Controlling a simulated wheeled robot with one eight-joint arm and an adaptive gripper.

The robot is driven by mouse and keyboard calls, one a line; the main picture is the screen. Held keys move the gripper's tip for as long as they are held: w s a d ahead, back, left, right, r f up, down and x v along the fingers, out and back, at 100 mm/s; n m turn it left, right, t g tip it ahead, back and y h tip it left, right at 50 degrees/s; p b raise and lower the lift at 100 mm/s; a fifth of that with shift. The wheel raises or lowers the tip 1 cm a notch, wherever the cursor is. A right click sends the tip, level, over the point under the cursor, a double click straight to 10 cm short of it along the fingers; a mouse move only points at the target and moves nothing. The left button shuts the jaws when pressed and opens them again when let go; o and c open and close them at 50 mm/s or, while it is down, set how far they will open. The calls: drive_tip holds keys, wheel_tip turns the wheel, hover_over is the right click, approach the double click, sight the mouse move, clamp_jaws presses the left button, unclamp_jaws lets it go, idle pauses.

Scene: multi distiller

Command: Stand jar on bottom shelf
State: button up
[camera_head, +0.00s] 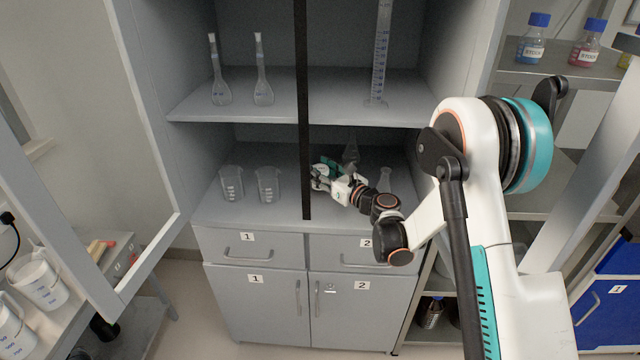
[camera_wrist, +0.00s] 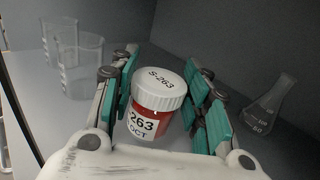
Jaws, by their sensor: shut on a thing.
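The jar (camera_wrist: 152,104) is a red-brown container with a white ribbed lid marked S-263 and a white label. In the wrist view it stands between the two teal-padded fingers of my gripper (camera_wrist: 160,108), which is shut on it. The jar looks upright, lid up; I cannot tell whether its base touches the shelf. In the head view my gripper (camera_head: 322,178) reaches into the cabinet just over the bottom shelf (camera_head: 290,212), right of the beakers. The jar cannot be made out there.
A dark vertical post (camera_head: 304,100) crosses the cabinet front. The upper shelf (camera_head: 275,108) holds two volumetric flasks and a graduated cylinder (camera_head: 380,55).

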drive_tip(key=shift+f+b, duration=0.65)
drive_tip(key=shift+f, duration=1.05)
drive_tip(key=shift+f, duration=0.2)
drive_tip(key=o, duration=1.1)
